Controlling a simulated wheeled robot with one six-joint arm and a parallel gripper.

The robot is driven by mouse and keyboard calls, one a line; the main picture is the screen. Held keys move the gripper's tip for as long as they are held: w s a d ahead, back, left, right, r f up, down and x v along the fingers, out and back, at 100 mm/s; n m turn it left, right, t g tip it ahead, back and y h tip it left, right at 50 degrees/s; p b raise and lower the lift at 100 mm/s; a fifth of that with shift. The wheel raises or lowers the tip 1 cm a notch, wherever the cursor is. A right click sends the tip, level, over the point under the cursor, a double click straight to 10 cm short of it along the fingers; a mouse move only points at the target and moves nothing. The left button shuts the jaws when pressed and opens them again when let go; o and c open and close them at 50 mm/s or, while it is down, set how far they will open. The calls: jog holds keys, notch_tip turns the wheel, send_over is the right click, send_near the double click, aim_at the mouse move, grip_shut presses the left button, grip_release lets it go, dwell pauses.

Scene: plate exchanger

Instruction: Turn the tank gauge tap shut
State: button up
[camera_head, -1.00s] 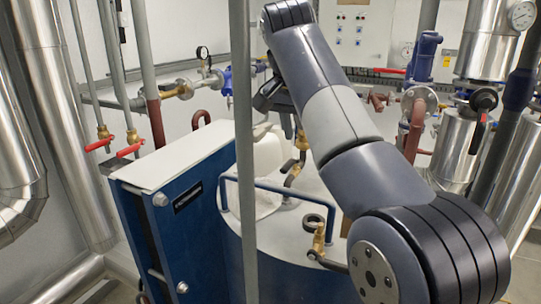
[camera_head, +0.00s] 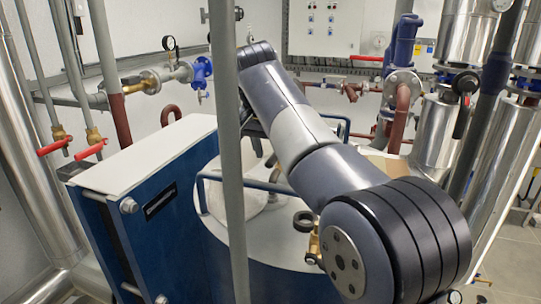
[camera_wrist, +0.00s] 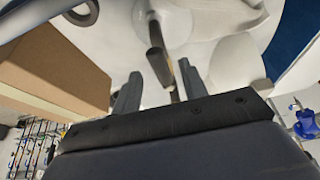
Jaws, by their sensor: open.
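A dark lever handle (camera_wrist: 155,50), apparently the tap's, shows in the wrist view, standing up from the white tank top (camera_wrist: 125,50). My gripper (camera_wrist: 158,90) is open, with its two grey fingers on either side of the handle's lower part in the picture. I cannot tell whether either finger touches it. In the head view the blue tank with its white top (camera_head: 262,222) stands at the centre. My arm and a grey upright pipe hide the gripper and this handle there.
A cardboard box (camera_wrist: 48,70) lies close left of my gripper in the wrist view. A grey pipe (camera_head: 229,150) stands in front of the tank. A brass fitting (camera_head: 314,245) and black ring (camera_head: 303,221) are near my arm.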

jog(key=shift+w+f, duration=0.2)
jog(key=shift+f, duration=0.3)
grip_shut()
dwell(0.3)
